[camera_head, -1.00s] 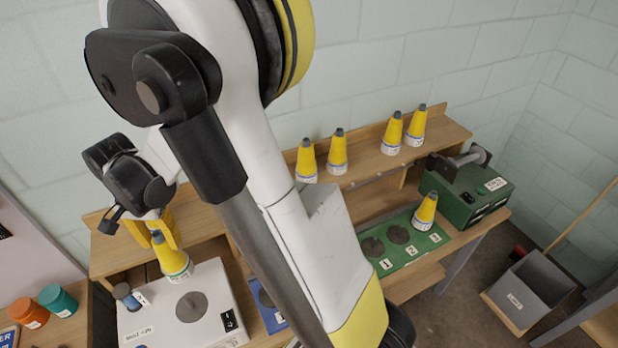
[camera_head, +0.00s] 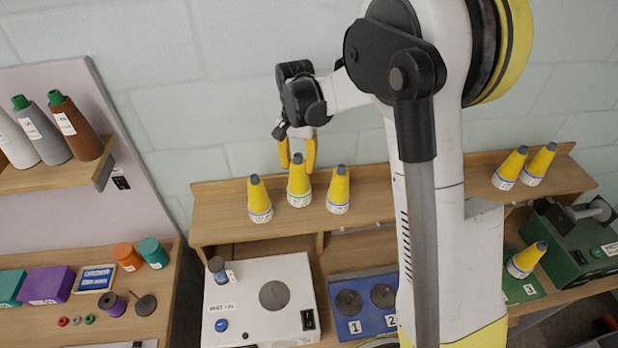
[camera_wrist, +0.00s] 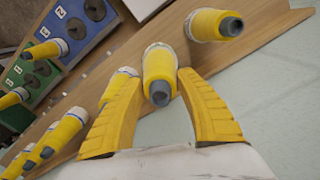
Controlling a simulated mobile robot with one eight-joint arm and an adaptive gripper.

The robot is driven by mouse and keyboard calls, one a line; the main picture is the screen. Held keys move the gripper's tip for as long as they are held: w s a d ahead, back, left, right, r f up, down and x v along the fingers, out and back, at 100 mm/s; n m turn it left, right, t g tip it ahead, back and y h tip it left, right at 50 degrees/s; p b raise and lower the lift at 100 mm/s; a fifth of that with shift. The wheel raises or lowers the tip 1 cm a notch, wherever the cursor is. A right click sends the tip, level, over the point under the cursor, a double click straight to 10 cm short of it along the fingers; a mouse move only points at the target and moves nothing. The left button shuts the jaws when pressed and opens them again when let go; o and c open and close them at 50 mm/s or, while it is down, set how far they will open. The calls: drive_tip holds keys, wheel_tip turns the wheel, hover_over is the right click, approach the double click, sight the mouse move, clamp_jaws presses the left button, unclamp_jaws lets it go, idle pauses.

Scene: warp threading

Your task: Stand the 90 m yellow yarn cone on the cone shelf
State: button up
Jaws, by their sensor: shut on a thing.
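My gripper (camera_head: 297,160) is shut on a yellow yarn cone (camera_head: 299,185) with a grey tip and a white label band. The cone is upright over the wooden cone shelf (camera_head: 225,208), between two other yellow cones (camera_head: 259,200) (camera_head: 338,190). I cannot tell whether its base touches the shelf. In the wrist view the held cone (camera_wrist: 159,70) sits between the two yellow fingers, with another cone (camera_wrist: 212,25) close by. The label's print is too small to read.
Two more yellow cones (camera_head: 510,168) (camera_head: 540,163) stand at the shelf's right end. Below are a white machine (camera_head: 245,300) with a bare round plate and a blue numbered board (camera_head: 365,310). A cone (camera_head: 526,260) stands near the green machine (camera_head: 575,240).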

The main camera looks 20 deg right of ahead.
sight(299, 191)
wheel_tip(299, 191, down, 6)
drive_tip(key=shift+r, duration=0.2)
drive_tip(key=shift+f, duration=0.1)
drive_tip(key=shift+f+b, duration=0.15)
drive_tip(key=shift+b, duration=0.2)
drive_tip(key=o, duration=0.9)
